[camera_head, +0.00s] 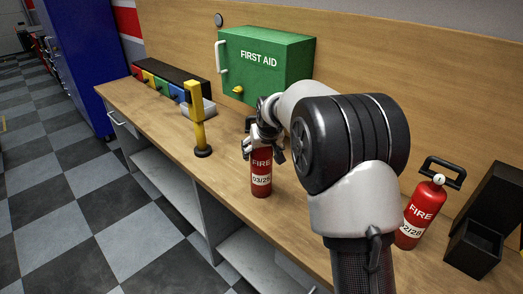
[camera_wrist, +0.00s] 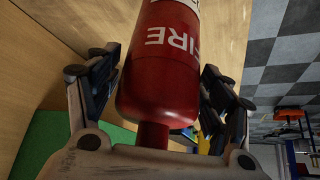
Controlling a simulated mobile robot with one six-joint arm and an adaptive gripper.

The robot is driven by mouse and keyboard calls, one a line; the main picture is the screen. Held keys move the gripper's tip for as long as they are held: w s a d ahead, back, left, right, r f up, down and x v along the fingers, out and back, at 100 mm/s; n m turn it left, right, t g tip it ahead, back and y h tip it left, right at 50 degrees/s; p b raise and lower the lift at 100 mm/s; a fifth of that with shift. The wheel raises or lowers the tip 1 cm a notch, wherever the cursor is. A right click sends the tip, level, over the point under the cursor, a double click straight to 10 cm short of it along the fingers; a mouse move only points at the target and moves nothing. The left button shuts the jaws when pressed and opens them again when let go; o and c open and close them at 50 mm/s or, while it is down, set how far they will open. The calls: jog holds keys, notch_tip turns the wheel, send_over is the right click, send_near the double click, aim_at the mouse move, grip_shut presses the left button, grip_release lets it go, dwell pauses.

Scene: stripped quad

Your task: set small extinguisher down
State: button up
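The small red extinguisher (camera_head: 261,172), with a white FIRE text and a date label that seems to read 03/25, is upright at the front part of the wooden counter (camera_head: 225,160). My gripper (camera_head: 264,146) is around its upper part from above. The extinguisher's base is out of the wrist view. In the head view its base appears at counter level; I cannot tell whether it bears on the surface.
A second red extinguisher (camera_head: 423,212) stands at the right, beside a black open box (camera_head: 474,248). A green first aid box (camera_head: 265,62) is at the back wall. A yellow post (camera_head: 197,120) stands to the left. Bare counter lies between post and held extinguisher.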

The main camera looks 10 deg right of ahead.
jog(key=shift+o, duration=0.3)
jog(key=shift+r, duration=0.1)
jog(key=shift+s+r, duration=0.1)
jog(key=shift+r, duration=0.2)
jog(key=p+v, duration=0.4)
jog(key=v, duration=0.8)
jog(key=s+r, duration=0.3)
jog(key=s, duration=0.6)
jog(key=s+r, duration=0.2)
jog(key=s, duration=0.7)
jog(key=s+f+g, duration=0.1)
jog(key=s+f, duration=0.1)
jog(key=s, duration=0.8)
jog(key=s+d+f+g, duration=0.1)
jog(key=s+f, duration=0.1)
jog(key=s, duration=0.9)
jog(key=shift+f, duration=0.3)
jog(key=shift+s+b, duration=0.1)
jog(key=shift+b, duration=0.2)
